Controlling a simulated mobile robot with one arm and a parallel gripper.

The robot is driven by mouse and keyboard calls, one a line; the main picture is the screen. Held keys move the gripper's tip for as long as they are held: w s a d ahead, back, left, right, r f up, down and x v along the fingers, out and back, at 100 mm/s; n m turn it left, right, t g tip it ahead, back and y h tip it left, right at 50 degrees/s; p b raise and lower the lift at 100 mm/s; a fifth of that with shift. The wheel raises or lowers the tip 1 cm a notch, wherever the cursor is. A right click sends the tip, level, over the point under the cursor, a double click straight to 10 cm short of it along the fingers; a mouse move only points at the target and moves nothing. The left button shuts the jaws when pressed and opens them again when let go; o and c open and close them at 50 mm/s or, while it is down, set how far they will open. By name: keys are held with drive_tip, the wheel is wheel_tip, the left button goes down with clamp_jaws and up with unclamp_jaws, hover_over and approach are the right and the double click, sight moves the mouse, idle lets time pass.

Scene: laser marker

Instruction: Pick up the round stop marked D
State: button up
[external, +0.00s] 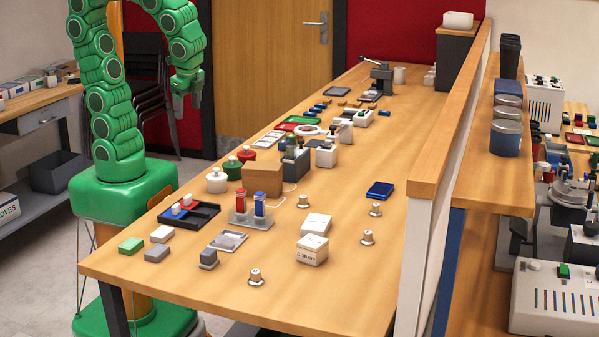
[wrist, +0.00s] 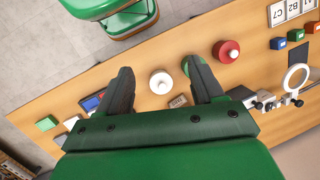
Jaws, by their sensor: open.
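Several small metallic round stops stand on the workbench (external: 330,285) in the external view. One is near the front edge (external: 256,279), one is at the right (external: 367,238), one is behind it (external: 376,210), and one is farther left (external: 303,202). Their letters are too small to read, so I cannot tell which is D. My gripper (external: 188,108) hangs past the bench's left edge in that view, well away from these stops. In the wrist view my gripper (wrist: 159,72) has its fingers spread, with nothing held between them.
A white round-knobbed pot (external: 217,180) and a red one (external: 246,154) stand near the bench's left edge. A brown box (external: 262,180), a red-and-blue bottle stand (external: 250,217) and a white box (external: 312,250) occupy the middle. The front right of the bench is clear.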

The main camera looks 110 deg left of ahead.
drive_tip(key=w+d+m+y, duration=0.2)
drive_tip(key=w+m+y, duration=0.35)
drive_tip(key=w, duration=1.25)
drive_tip(key=w+d+f+m+t+y, duration=0.25)
drive_tip(key=w+d+m, duration=0.35)
drive_tip(key=w+d, duration=0.5)
drive_tip(key=m+t, duration=0.8)
drive_tip(key=m, duration=0.3)
hover_over(249, 281)
drive_tip(key=s+a, duration=0.3)
drive_tip(key=shift+n, duration=0.25)
wheel_tip(249, 281, down, 13)
drive_tip(key=shift+d+r, duration=0.1)
drive_tip(key=shift+d, duration=0.05)
drive_tip(key=d+f+m, duration=0.1)
drive_tip(key=d, duration=0.1)
drive_tip(key=s+d+f, duration=0.1)
drive_tip(key=d+f, duration=0.1)
drive_tip(key=d, duration=0.1)
drive_tip(key=s+d+f+m+t+h, duration=0.1)
drive_tip(key=d, duration=0.1)
drive_tip(key=shift+s+d+f+m, duration=0.1)
drive_tip(key=shift+d+f+m, duration=0.2)
drive_tip(key=shift+d+f, duration=0.1)
drive_tip(key=shift+r+x, duration=0.2)
drive_tip(key=shift+x, duration=3.65)
drive_tip(key=shift+d, duration=0.1)
drive_tip(key=shift+c, duration=0.2)
